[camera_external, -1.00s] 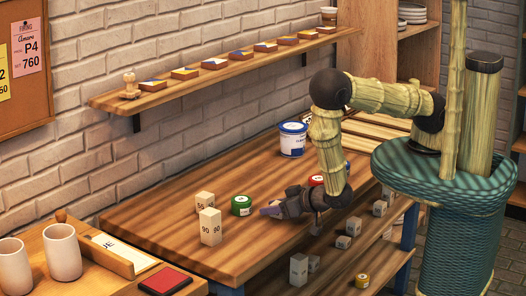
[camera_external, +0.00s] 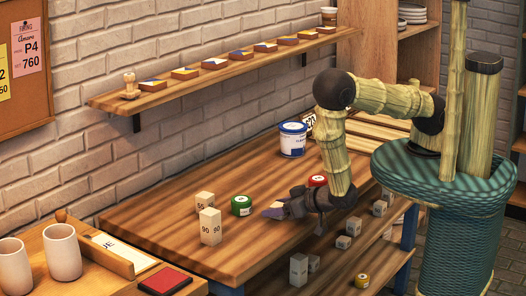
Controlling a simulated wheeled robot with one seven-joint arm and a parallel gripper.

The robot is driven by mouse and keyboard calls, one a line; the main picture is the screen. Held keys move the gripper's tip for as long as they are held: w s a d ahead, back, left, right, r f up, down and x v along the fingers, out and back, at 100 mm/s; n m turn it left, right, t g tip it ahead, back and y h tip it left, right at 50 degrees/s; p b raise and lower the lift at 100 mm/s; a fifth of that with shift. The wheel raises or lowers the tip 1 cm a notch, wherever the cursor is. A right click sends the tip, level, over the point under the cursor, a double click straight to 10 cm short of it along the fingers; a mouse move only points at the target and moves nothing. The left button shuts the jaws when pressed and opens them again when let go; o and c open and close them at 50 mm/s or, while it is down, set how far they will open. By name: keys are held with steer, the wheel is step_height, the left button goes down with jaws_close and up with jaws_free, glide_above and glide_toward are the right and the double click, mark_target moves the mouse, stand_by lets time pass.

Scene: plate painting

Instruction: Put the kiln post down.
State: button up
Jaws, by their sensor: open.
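Two pale kiln posts stand upright on the wooden table. The taller one (camera_external: 210,227) is marked 90, and a shorter one (camera_external: 205,200), its marking partly readable, stands just behind it. My gripper (camera_external: 270,212) is low over the table's front part, to the right of the posts and apart from them. It points left and is open. I see nothing held between its fingers, though they are small and dark here.
A green jar (camera_external: 241,205) stands between the posts and my gripper. Several grey blocks (camera_external: 299,270) sit on the shelf below. The table's left middle is clear.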

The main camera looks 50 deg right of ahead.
steer(key=p+v, duration=0.2)
steer(key=v, duration=1.4)
steer(key=shift+w+d, duration=0.1)
steer(key=shift+w, duration=0.1)
